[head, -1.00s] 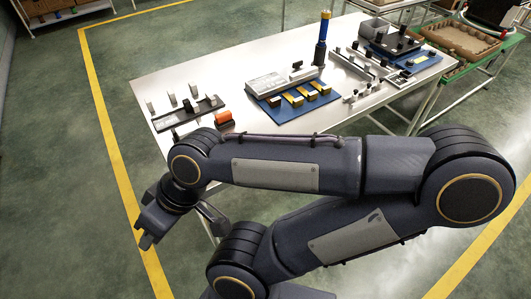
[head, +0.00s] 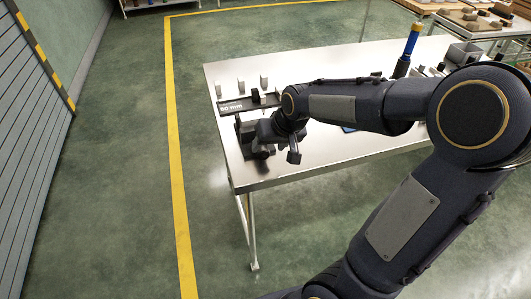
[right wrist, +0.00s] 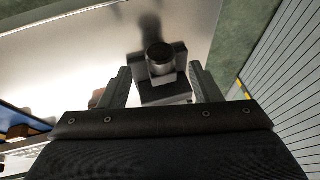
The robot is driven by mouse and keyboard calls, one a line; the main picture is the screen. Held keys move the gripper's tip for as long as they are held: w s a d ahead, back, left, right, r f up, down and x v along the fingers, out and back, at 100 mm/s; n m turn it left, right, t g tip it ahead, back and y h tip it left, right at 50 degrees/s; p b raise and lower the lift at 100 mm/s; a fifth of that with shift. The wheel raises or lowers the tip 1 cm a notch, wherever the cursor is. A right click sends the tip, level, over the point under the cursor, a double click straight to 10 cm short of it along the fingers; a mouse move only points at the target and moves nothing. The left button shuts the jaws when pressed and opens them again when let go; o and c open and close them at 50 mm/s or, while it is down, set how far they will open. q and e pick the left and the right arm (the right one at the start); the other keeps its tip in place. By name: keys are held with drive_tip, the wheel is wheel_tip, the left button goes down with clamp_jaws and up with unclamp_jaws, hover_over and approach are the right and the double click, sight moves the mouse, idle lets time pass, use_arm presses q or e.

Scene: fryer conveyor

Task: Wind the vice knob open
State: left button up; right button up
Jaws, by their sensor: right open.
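The vice (head: 243,135) is a small dark block near the left front corner of the metal table, partly hidden by my right gripper (head: 277,152). In the right wrist view the vice (right wrist: 166,92) stands ahead of my right gripper (right wrist: 161,84), with its round knob (right wrist: 160,56), dark-topped with a grey rim, facing the camera. The two fingers are open, one on each side of the vice in that picture. I see no grip on the knob, and cannot tell how far the fingertips are from it. My left gripper is not in view.
A dark "90 mm" gauge plate (head: 235,106) with grey upright pieces lies behind the vice. A blue and yellow tool (head: 408,50) stands farther right. The table (head: 300,169) has bare metal at its front. My right arm hides much of its right side.

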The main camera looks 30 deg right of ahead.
sight(260, 152)
drive_tip(key=shift+x, duration=2.3)
drive_tip(key=shift+c, duration=0.5)
drive_tip(key=c, duration=0.9)
drive_tip(key=shift+a+r+h+p, duration=0.2)
drive_tip(key=shift+h+p, duration=0.1)
drive_tip(key=shift+p, duration=0.1)
drive_tip(key=shift+a+n+h+p, duration=0.1)
drive_tip(key=shift+n+h+p, duration=0.25)
drive_tip(key=shift+h, duration=0.25)
drive_tip(key=shift+w+f+h, duration=0.1)
drive_tip(key=shift+f+h, duration=0.05)
drive_tip(key=shift+h, duration=0.15)
drive_tip(key=shift+a+f+g+h+b, duration=0.2)
drive_tip(key=shift+g+h+b, duration=0.2)
drive_tip(key=shift+h+b, duration=0.4)
drive_tip(key=shift+n+h+b, duration=0.35)
drive_tip(key=shift+h+b, duration=0.65)
drive_tip(key=shift+a+r+g+h+b, duration=0.1)
drive_tip(key=shift+g+h+b, duration=0.3)
drive_tip(key=shift+h+b, duration=0.35)
